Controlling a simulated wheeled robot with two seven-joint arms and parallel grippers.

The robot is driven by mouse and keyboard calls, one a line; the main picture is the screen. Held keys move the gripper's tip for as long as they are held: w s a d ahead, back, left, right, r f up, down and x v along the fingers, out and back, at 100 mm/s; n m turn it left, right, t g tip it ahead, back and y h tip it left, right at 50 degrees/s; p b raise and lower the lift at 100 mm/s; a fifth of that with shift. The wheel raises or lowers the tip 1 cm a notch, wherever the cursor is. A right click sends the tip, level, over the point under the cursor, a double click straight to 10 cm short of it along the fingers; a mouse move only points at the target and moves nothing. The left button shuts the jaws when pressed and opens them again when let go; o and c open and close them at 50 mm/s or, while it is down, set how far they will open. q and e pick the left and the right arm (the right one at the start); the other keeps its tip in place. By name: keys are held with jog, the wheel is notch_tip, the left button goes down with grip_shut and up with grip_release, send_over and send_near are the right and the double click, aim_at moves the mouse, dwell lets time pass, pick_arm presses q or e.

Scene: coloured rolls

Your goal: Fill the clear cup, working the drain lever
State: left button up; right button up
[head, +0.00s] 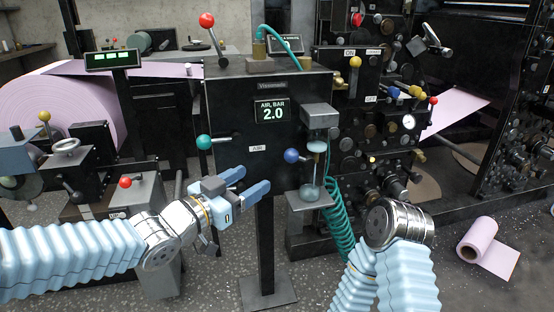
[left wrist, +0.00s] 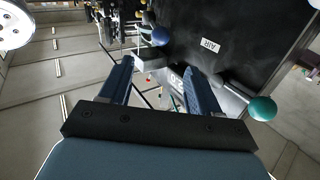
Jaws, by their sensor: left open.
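A small clear cup (head: 310,190) stands on a little grey shelf (head: 322,201) at the right side of the black air panel (head: 240,105). Above it hangs a grey filter unit (head: 319,118) with a glassy bowl (head: 316,147). A blue-ball lever (head: 291,155) sticks out just left of the cup; its ball also shows in the left wrist view (left wrist: 160,36). My left gripper (head: 250,182) is open and empty, below and left of the blue ball, fingers pointing right. My right wrist is at the lower right; its fingers are not visible.
A teal-ball lever (head: 204,142) is on the panel's left, also in the left wrist view (left wrist: 262,108). A red-ball lever (head: 207,20) stands on top. A coiled teal hose (head: 337,225) hangs beside the shelf. A pink roll (head: 480,240) lies on the floor at right.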

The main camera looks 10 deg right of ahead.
aim_at(287, 159)
pick_arm(q)
jog(key=p+x, duration=0.1)
jog(key=x, duration=1.2)
jog(key=shift+f, duration=0.15)
jog(key=c, duration=1)
notch_tip(287, 159, down, 2)
jog(key=b, duration=0.4)
jog(key=n+t+h+b, duration=0.1)
jog(key=b, duration=0.3)
jog(key=shift+a+f+n+t, duration=0.15)
jog(key=shift+f+n+t, duration=0.1)
jog(key=shift+n+t, duration=0.05)
jog(key=f+n+t+h+b, duration=0.1)
jog(key=b, duration=0.6)
jog(key=shift+n+t+b, duration=0.4)
jog(key=shift+h, duration=0.3)
jog(key=shift+r+n+b, duration=0.2)
jog(key=shift+n+b, duration=0.1)
jog(key=shift+b, duration=0.05)
